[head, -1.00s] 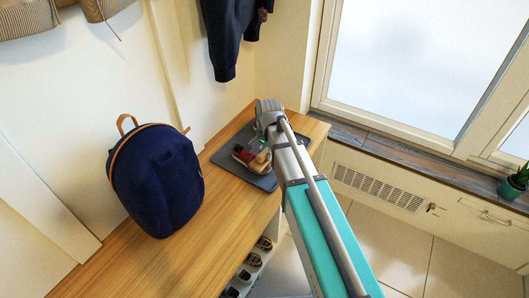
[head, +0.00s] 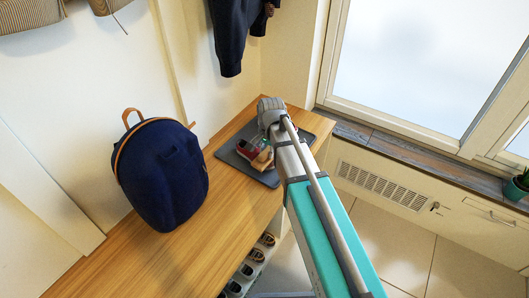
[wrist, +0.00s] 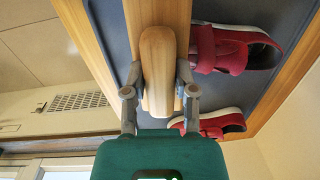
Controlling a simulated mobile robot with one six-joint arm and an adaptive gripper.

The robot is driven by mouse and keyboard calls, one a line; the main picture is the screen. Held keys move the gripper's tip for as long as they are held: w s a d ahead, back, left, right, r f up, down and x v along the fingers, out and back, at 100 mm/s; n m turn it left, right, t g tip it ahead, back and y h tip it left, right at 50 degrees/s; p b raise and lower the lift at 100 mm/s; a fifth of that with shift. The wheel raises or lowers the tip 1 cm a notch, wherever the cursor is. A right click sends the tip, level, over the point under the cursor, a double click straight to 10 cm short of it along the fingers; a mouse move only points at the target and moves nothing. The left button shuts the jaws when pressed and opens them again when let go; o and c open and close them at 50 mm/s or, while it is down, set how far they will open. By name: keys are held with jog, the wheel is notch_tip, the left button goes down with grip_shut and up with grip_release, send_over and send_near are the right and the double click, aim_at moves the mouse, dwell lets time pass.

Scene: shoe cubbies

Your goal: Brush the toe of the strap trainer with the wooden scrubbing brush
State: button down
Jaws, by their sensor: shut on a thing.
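My gripper (wrist: 158,72) is shut on the wooden scrubbing brush (wrist: 157,45), whose pale, rounded wooden back faces the wrist camera. Its bristles are hidden. A red strap trainer (wrist: 232,42) with a white sole lies beside the brush, to its right in the wrist view. Its strap end is close to the brush and a finger; I cannot tell whether they touch. A second red shoe (wrist: 222,122) is partly hidden by the gripper. In the head view the brush (head: 263,157) shows beside a red shoe (head: 246,149), below my gripper (head: 270,135).
The shoes rest on a dark tray (head: 226,156) on the wooden bench (head: 110,268). A navy backpack (head: 160,178) stands on the bench to the left. Dark clothing (head: 230,40) hangs above. Several shoes sit in cubbies (head: 245,270) below. A window ledge (head: 400,165) is at right.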

jog(key=shift+w+d, duration=0.6)
jog(key=shift+w, duration=0.15)
jog(key=r+p, duration=0.8)
jog(key=shift+s+d, duration=0.15)
jog(key=shift+s, duration=0.05)
jog(key=shift+f, duration=0.1)
dwell(0.3)
jog(key=shift+f, duration=0.15)
dwell(0.5)
jog(key=shift+a+f+b, duration=0.2)
jog(key=shift+f+b, duration=2.2)
jog(key=shift+b, duration=0.2)
jog(key=shift+a+f+b, duration=0.1)
jog(key=shift+f+b, duration=1.25)
jog(key=shift+b, duration=0.05)
jog(key=shift+w, duration=0.15)
